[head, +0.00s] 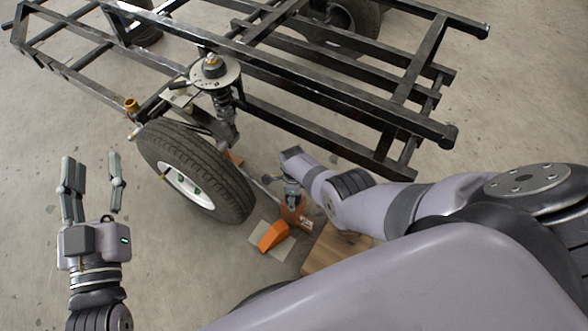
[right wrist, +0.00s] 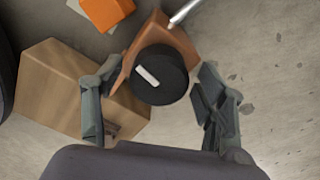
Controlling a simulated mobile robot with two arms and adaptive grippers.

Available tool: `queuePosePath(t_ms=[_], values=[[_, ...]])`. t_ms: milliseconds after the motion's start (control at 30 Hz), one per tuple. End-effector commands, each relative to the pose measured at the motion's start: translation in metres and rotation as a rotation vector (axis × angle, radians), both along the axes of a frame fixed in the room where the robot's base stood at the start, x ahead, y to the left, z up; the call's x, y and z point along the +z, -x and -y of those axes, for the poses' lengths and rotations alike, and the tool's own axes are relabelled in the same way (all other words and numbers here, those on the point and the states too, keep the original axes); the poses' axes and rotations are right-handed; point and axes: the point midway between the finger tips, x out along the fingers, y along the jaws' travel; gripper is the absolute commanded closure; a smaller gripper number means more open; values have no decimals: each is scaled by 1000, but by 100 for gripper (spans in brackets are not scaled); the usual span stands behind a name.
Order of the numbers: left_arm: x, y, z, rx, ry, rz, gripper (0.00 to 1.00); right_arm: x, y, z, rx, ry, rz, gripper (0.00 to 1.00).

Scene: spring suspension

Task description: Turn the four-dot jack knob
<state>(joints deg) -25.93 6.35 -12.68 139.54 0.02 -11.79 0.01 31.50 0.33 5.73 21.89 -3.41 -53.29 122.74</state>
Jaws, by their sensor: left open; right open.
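The jack (head: 298,214) is an orange-brown body on the floor beside the tyre, partly covered by my right arm in the head view. In the right wrist view, a round black knob (right wrist: 160,85) with one white bar on its face sits on the orange-brown jack body (right wrist: 178,38). I cannot make out four dots on it. My right gripper (right wrist: 158,72) is open, with one finger on each side of the knob and gaps visible in the picture; contact is not seen. My left gripper (head: 92,162) is open and empty, raised left of the wheel.
A tyred wheel (head: 195,170) with a spring suspension (head: 222,100) stands under a black steel frame (head: 310,80). An orange wedge (head: 274,236) lies by the tyre. A wooden block (head: 333,252) is beside the jack. Bare floor lies around my left gripper.

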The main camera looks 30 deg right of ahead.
Motion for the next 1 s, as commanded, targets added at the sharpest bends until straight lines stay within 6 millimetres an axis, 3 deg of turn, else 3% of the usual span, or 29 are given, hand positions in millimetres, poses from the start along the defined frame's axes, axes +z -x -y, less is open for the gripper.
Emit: queuePosePath(t_ms=[400, 1000], values=[[1, 0, -1, 2, 1, 2, 57, 29, 2, 0, -1, -1, 2, 34], [1, 0, -1, 3, 1, 2, 57, 112, 1, 1, -2, 0, 0, 34]])
